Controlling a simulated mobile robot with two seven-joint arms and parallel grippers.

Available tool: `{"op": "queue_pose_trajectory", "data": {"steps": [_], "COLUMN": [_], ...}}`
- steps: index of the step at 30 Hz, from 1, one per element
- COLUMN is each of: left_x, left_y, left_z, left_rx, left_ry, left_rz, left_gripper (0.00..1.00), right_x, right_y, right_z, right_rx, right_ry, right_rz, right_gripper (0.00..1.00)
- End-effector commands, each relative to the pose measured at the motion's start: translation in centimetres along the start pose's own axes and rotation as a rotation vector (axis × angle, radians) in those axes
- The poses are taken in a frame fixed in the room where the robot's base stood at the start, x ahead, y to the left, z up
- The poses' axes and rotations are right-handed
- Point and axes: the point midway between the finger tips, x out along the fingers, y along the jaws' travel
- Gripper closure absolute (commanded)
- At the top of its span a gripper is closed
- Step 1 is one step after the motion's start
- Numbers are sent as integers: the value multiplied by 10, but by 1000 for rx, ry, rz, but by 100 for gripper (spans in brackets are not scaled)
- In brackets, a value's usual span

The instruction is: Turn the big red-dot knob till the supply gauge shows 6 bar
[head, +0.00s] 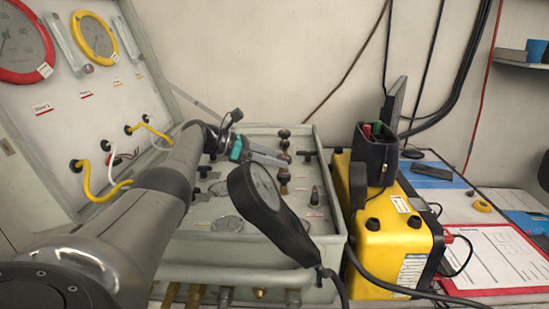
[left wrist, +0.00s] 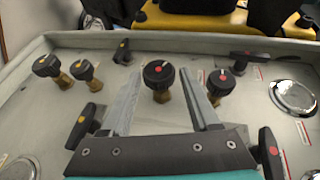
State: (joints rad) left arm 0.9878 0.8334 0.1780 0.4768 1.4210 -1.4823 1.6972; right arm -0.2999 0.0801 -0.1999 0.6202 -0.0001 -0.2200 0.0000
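My left gripper (head: 283,160) reaches over the panel from the left, its teal wrist part showing. In the left wrist view its two grey fingers (left wrist: 160,72) are apart, one on each side of a big black knob with a red dot (left wrist: 159,76) on a brass stem. I cannot tell whether either finger touches it. A smaller black knob, also with a red dot (left wrist: 221,83), stands just right of the right finger. Small round gauges lie in the panel (head: 227,223); one shows at right in the wrist view (left wrist: 292,97). Their readings and the supply label are not legible. My right gripper is not in view.
The raised lid carries a red-rimmed gauge (head: 22,45) and a yellow-rimmed one (head: 95,38). A yellow case (head: 390,235) stands close right. Orange-dot knobs (left wrist: 46,66) and lever handles surround the gripper.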

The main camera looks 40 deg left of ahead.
Motion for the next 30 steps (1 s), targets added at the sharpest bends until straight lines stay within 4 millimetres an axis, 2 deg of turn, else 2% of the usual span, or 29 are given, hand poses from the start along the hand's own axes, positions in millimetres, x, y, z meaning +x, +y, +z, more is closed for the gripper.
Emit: {"op": "queue_pose_trajectory", "data": {"steps": [1,5,12,16,20,30], "left_x": [0,0,-1,-10,-32,-114], "left_y": [0,0,1,1,1,1], "left_z": [0,0,1,1,2,2], "left_rx": [0,-1,-1,-2,-1,-2], "left_ry": [0,-2,-3,-2,-1,-3], "left_rz": [0,1,3,5,6,6], "left_gripper": [31,17,17,17,17,17], "right_x": [0,0,0,-3,-10,-19], "right_y": [0,0,0,0,0,0], "right_z": [0,0,0,0,-1,-2], "right_rx": [0,0,0,0,0,0], "right_ry": [0,0,0,0,0,0], "right_rz": [0,0,0,0,0,0], "right_gripper": [53,53,53,53,53,53]}}
